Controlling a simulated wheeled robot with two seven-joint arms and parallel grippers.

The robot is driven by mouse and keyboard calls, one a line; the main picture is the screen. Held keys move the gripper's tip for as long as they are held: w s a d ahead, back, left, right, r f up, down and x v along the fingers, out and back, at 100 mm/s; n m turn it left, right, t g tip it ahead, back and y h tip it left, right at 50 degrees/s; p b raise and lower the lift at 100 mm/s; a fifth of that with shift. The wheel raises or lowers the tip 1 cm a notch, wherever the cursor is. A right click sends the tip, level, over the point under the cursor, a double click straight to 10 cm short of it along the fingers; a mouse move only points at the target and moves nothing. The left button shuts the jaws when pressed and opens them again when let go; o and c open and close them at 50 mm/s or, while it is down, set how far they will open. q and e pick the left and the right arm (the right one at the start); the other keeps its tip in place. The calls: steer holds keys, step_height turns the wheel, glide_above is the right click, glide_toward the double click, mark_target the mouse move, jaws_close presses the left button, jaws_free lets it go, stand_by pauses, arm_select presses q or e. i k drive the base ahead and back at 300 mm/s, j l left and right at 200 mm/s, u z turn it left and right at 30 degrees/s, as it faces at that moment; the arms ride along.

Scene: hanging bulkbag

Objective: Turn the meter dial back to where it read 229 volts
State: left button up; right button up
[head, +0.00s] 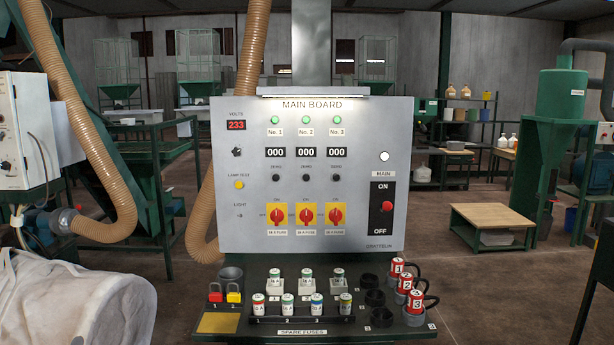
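The grey main board (226,215) stands upright in front of me. At its upper left, the red volts display (236,125) reads 233. Below it is a small dark dial (237,152), which I take to be the meter dial; its exact pointer position is too small to read. Neither of my grippers is in view, and nothing touches the board.
Three red rotary switches on yellow plates, the middle one (307,216) among them, sit low on the board. A ribbed hose (90,140) and white bag (60,300) stand left.

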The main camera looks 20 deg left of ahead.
mark_target(237, 151)
steer(key=u, duration=0.4)
steer(key=i+j+u, duration=0.3)
steer(key=j, duration=0.2)
steer(key=i+j+u, duration=0.25)
steer(key=j, duration=0.2)
steer(key=i+j+u, duration=0.3)
steer(key=i+j, duration=0.6)
steer(key=j, duration=0.15)
